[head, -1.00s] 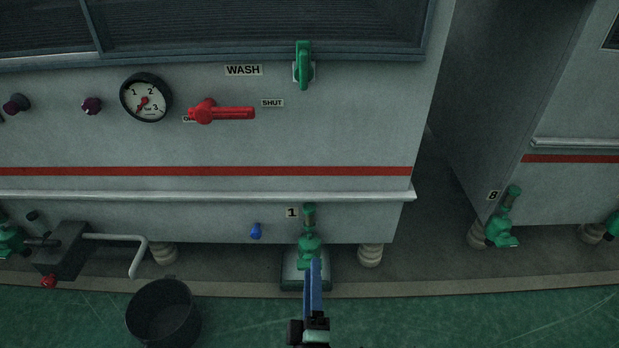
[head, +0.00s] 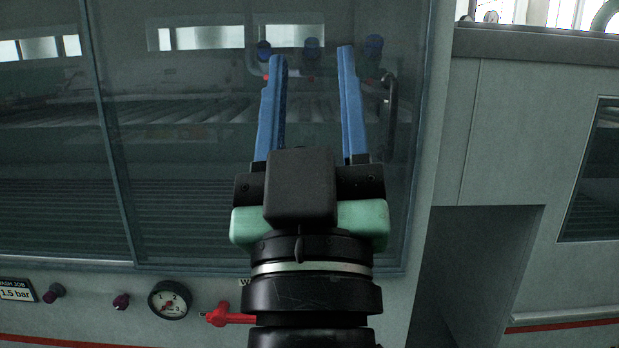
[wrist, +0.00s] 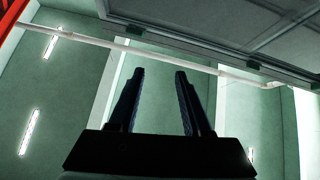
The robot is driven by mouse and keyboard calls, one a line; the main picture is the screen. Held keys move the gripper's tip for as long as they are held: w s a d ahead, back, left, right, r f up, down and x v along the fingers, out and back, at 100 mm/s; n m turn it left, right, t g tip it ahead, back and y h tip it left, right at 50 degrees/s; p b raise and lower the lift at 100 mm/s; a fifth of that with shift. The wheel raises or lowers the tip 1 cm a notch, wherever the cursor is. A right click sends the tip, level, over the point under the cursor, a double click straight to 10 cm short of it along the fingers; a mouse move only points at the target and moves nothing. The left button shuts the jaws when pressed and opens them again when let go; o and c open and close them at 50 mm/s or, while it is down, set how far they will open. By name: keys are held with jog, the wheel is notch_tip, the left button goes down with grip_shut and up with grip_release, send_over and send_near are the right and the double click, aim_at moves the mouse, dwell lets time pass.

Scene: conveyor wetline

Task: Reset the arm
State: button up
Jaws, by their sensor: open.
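My gripper (head: 311,62) is raised in front of the machine's glass front in the head view, its two blue fingers pointing up. The fingers are apart with nothing between them. In the wrist view my gripper (wrist: 160,73) shows as two dark fingers, also apart and empty, against green walls and lights.
The glass front (head: 180,150) of the machine stands behind my gripper. Below it are a pressure gauge (head: 170,300), a red lever (head: 228,318) partly hidden by my wrist, and purple knobs (head: 121,301). A second machine (head: 500,130) stands at the right.

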jog(key=s+r+m+t+p, duration=0.15)
jog(key=s+r+p, duration=0.35)
jog(key=r, duration=0.6)
notch_tip(320, 180, up, 34)
jog(key=p, duration=3.4)
jog(key=shift+a, duration=0.15)
jog(key=shift+g, duration=0.25)
